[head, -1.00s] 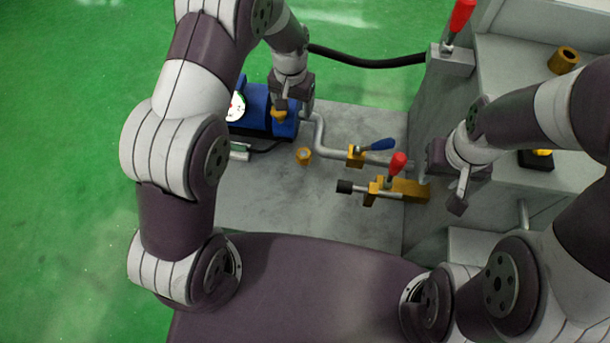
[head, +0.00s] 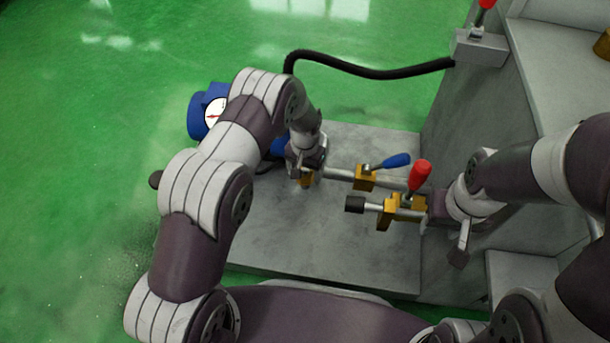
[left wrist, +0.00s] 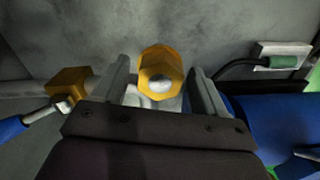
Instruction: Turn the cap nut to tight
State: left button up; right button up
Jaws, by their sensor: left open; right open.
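The cap nut (left wrist: 160,64) is a yellow-brass hexagonal nut with a pale round centre. In the left wrist view it sits between the two spread fingers of my left gripper (left wrist: 162,82), with gaps showing at both sides. In the head view my left gripper (head: 306,172) points down over the nut (head: 307,182), which it partly hides. My right gripper (head: 447,222) is open beside the machine wall, near the red-handled valve (head: 402,205). I see nothing in it.
A blue-handled valve (head: 366,178) sits on a pipe close to the right of the nut. A blue unit with a dial gauge (head: 214,112) stands behind my left arm. A black hose (head: 370,72) runs to the machine. The grey base plate (head: 330,250) is clear in front.

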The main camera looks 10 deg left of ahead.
pick_arm(q)
jog(key=c, duration=1)
jog(key=shift+o, duration=0.2)
jog(key=m+p, duration=0.2)
jog(key=m, duration=0.1)
jog(key=shift+r+p, duration=0.2)
jog(key=shift+p, duration=0.2)
jog(key=m+p, duration=0.2)
jog(key=m, duration=0.1)
jog(key=shift+m, duration=0.3)
jog(key=m+p, duration=0.1)
jog(key=m, duration=0.3)
jog(key=shift+f+m, duration=0.15)
jog(key=shift+m, duration=0.15)
jog(key=shift+m+p, duration=0.65)
jog(key=shift+m, duration=1.55)
